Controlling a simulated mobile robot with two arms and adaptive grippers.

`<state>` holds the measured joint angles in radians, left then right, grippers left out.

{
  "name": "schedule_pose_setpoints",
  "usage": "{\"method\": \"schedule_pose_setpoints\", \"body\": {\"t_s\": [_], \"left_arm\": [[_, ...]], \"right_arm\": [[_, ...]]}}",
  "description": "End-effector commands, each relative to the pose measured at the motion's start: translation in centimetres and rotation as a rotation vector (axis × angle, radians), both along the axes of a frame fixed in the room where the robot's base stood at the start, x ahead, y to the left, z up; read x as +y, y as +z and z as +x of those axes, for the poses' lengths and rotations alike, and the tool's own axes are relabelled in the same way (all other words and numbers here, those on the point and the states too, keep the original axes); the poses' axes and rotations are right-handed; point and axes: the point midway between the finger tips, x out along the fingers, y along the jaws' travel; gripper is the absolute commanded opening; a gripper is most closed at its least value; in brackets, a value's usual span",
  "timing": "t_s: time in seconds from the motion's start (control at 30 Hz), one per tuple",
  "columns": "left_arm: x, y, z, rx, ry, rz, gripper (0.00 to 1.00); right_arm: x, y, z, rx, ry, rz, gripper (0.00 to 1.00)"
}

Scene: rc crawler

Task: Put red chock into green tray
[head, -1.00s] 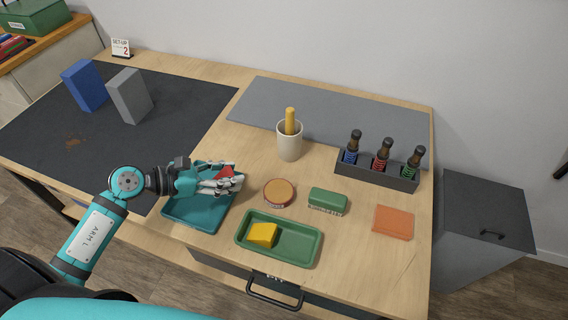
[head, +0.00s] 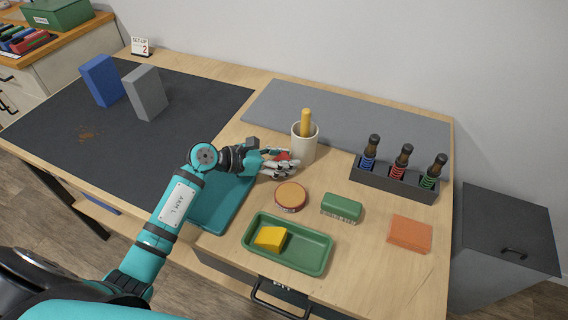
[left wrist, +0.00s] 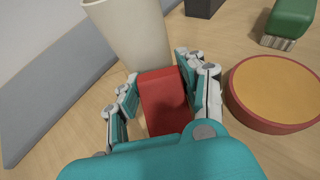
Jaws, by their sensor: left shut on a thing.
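The red chock (left wrist: 163,100) is between the fingers of my left gripper (left wrist: 163,92) in the left wrist view; the gripper is shut on it. In the head view the left gripper (head: 282,163) holds the chock (head: 283,156) in front of the cream cup, above the table and past the teal tray. Only a small part of the chock shows there. The green tray (head: 318,262) lies nearer the front edge, to the right of my left arm, with a yellow chock (head: 270,238) in its left part. My right gripper is not in view.
A cream cup (head: 303,146) with a yellow handle stands close behind the gripper. A round orange-topped tin (head: 290,196) and a green brush (head: 342,207) lie between gripper and green tray. The teal tray (head: 222,203) is partly under my arm. An orange block (head: 410,233) lies right.

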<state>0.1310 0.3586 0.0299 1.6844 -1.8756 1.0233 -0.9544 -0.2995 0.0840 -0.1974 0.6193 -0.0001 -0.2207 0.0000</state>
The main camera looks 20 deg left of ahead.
Motion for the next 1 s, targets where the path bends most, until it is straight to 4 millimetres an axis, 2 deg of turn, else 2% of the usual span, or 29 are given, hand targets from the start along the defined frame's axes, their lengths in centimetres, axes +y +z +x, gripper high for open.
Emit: {"method": "schedule_pose_setpoints", "body": {"t_s": [0.33, 0.37, 0.5, 0.77, 0.87, 1.0], "left_arm": [[0.1, -0.3, 0.0, -0.002, 0.0, 0.001, 0.06], [0.0, -0.2, 0.0, -0.001, 0.0, 0.0, 0.45], [0.0, -0.1, 0.0, -0.002, 0.001, 0.0, 0.63], [0.0, -0.1, 0.0, -0.002, 0.001, 0.0, 0.64], [0.1, 0.5, 0.0, -0.002, 0.001, 0.0, 0.64], [1.6, 1.1, -1.4, 0.001, 0.001, 0.005, 0.64]], "right_arm": [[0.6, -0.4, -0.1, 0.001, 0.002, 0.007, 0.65], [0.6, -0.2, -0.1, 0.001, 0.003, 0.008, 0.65], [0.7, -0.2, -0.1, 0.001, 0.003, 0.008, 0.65], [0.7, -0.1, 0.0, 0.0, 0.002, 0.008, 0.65], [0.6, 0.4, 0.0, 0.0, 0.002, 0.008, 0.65], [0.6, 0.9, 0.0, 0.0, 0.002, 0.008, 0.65]]}}
